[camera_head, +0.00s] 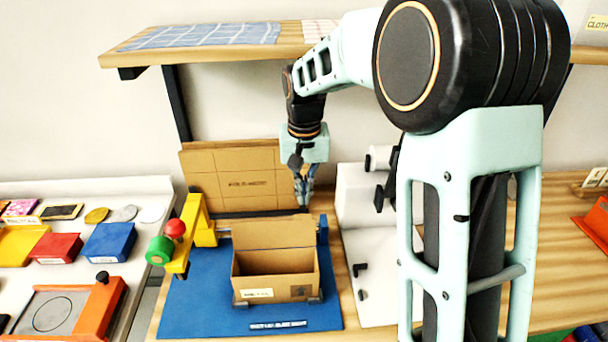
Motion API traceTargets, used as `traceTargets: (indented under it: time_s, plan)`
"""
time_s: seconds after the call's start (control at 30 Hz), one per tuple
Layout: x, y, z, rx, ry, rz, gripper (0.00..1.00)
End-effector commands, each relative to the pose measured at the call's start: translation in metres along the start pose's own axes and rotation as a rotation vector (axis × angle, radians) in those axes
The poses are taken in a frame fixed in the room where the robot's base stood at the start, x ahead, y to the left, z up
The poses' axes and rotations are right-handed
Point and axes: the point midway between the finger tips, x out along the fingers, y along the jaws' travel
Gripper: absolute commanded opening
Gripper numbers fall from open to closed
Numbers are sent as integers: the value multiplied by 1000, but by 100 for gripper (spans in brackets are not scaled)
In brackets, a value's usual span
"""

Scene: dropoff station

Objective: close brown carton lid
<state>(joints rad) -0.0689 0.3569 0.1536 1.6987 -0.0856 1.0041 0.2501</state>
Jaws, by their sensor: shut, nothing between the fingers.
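The brown carton (277,288) stands on a blue base plate (200,305) on the wooden bench, with a small pale label on its front. Its inside is open to view. Its lid (273,234) stands up along the carton's back edge. My gripper (304,203) points down behind and above the right end of the raised lid. Its fingers are shut with nothing between them. I cannot tell whether the fingertips touch the lid.
A yellow arm (196,230) with red and green knobs stands left of the carton. A brown panel (232,178) leans behind it. A white fixture (372,262) is close on the right. A shelf (150,52) hangs above. Coloured blocks (108,241) lie on the left.

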Motion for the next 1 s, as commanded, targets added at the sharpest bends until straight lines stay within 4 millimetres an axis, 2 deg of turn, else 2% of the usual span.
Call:
traceTargets:
  time_s: [0.03, 0.1, 0.4, 1.0]
  plan:
    - [9, 0, 2, 0, -3, 1, 0]
    - [-1, 0, 13, 0, 2, 0, 0]
    - [-8, 0, 36, 1, 2, 0, 0]
    - [-7, 0, 33, 0, 16, 0, 0]
